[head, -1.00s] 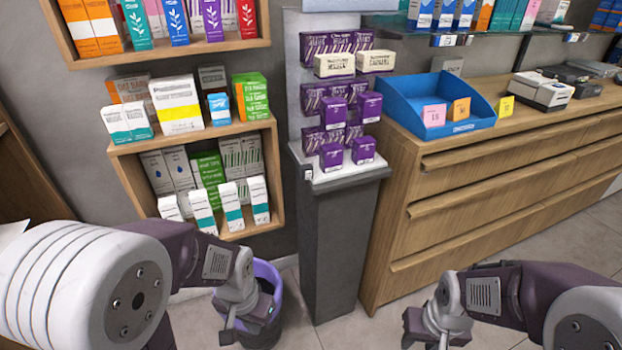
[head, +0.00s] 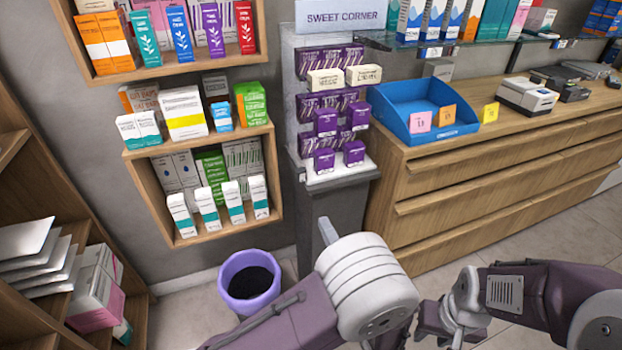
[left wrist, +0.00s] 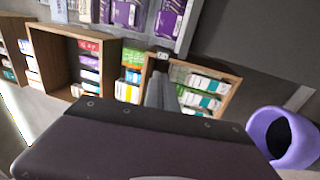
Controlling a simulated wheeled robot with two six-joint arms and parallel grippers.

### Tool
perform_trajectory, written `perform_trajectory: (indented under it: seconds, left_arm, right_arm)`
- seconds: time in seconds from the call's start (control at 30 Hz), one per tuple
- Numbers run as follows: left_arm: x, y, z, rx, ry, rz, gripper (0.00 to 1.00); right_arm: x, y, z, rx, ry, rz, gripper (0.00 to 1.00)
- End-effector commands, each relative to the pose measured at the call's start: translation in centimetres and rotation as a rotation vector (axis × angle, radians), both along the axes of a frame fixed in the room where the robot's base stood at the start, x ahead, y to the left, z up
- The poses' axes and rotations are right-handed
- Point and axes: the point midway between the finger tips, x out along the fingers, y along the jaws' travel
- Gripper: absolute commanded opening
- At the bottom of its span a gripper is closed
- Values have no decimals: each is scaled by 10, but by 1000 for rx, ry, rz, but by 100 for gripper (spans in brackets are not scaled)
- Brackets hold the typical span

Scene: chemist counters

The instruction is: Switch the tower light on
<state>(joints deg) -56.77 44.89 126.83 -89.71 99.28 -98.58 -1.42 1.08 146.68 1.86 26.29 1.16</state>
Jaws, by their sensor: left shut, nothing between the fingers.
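The tower is a tall grey stand with purple boxes and a "SWEET CORNER" sign (head: 343,16). Its dark column (head: 347,202) stands left of the counter. A small dark-and-white piece, likely the switch (head: 302,176), sits at the left front corner of its tray; it shows also in the left wrist view (left wrist: 162,56). I see no clear glow on the tower. My left gripper (head: 326,228) is shut and empty, in front of the column and below the tray. In the left wrist view its fingers (left wrist: 160,88) point towards that piece. My right gripper (head: 438,328) hangs low right; its fingers are unclear.
A wooden counter (head: 470,190) with a blue bin (head: 395,120) is close on the tower's right. A wall shelf (head: 150,205) of boxes is on its left. A purple waste bin (head: 250,260) stands on the floor. A wooden rack (head: 35,190) is at far left.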

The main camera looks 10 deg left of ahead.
Motion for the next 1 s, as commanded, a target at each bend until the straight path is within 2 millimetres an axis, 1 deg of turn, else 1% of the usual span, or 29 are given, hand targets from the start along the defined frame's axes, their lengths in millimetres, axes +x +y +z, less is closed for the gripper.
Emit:
perform_trajectory:
  seconds: [0.03, 0.1, 0.37, 0.47, 0.57, 0.8, 1.0]
  left_arm:
    - [-2, -5, 1, 1, 1, -14, 0]
    - [-3, -7, 1, -1, 0, -20, 0]
    - [-2, -5, 1, -3, 0, -16, 0]
    - [5, 0, 1, -5, 0, -12, 0]
    - [18, 10, 3, -5, -1, -9, 0]
    - [62, 40, 11, -7, -3, -9, 0]
    - [93, 61, 17, -7, -3, -11, 0]
  right_arm:
    - [0, 0, 2, 0, 0, 0, 36]
    - [0, 0, 1, 0, 0, 0, 36]
    - [0, 0, 0, 0, 0, 0, 36]
    - [0, 0, -3, 0, 0, 0, 36]
    - [0, 0, -8, 0, 0, 0, 36]
    - [0, 0, -20, 0, 0, 0, 36]
    - [0, 0, -30, 0, 0, 0, 36]
